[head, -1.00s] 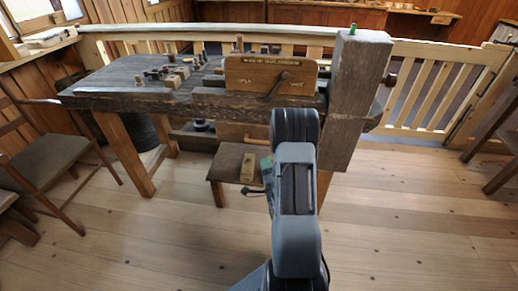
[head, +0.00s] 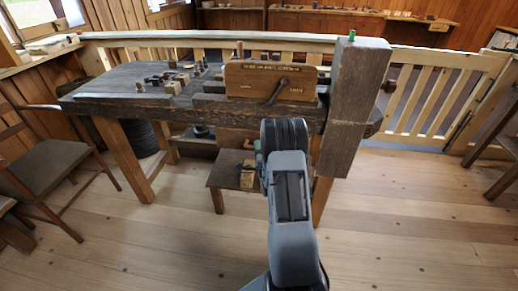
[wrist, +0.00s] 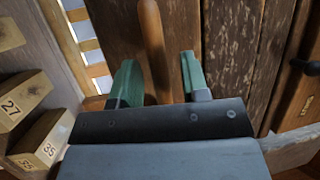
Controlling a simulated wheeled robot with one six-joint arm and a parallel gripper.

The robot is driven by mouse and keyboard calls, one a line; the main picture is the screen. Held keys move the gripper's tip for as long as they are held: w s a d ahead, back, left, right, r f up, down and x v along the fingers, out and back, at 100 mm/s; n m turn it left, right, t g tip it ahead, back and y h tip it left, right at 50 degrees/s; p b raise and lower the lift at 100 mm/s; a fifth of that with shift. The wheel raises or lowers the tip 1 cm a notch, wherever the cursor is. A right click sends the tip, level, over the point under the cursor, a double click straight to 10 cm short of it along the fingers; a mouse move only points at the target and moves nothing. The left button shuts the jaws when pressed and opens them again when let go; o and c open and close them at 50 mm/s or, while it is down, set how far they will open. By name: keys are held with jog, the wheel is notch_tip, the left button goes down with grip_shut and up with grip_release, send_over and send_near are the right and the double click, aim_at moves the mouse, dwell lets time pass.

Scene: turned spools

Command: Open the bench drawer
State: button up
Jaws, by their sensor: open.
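The old wooden bench (head: 100,98) stands ahead in the head view. Below its top is a plain brown drawer front (head: 235,139), partly hidden by my arm; it looks shut. In the wrist view, an orange-brown round bar handle (wrist: 152,40) stands out before the brown drawer front (wrist: 183,25). My gripper (wrist: 157,82) is open, its two green fingers on either side of the bar with gaps showing. I cannot tell how deep the bar lies between them. In the head view my gripper is mostly hidden behind my arm.
A low stool (head: 222,176) under the bench carries wooden blocks; numbered blocks (wrist: 42,138) show close beside my gripper in the wrist view. A thick upright post (head: 355,110) stands to the right. A lever board (head: 265,80) sits above. The floor in front is clear.

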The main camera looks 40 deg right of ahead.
jog(key=shift+w+d, duration=0.1)
jog(key=shift+w, duration=0.15)
grip_shut()
dwell(0.3)
